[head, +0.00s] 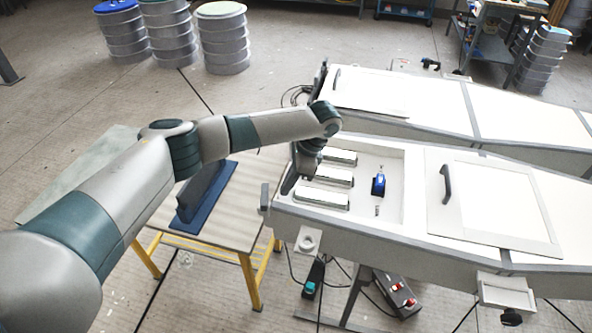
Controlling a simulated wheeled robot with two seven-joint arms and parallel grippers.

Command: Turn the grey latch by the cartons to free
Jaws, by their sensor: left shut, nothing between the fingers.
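Several white carton-like blocks lie in a row in the recess of the near white mould; the middle one (328,176) is close to my gripper. My left arm comes in from the left and bends down at the wrist. My left gripper (289,187) is shut and empty, low over the left end of the recess beside the blocks. I cannot clearly make out the grey latch; the gripper and wrist cover part of that end. Whether the gripper touches anything there cannot be told. My right gripper is not in view.
A blue fitting (379,185) stands in the recess right of the blocks. A white panel with a dark handle (446,184) lies farther right. A yellow-legged table (222,222) holds a dark blue piece. A second mould (440,102) lies behind. Stacked drums (222,40) stand at the back.

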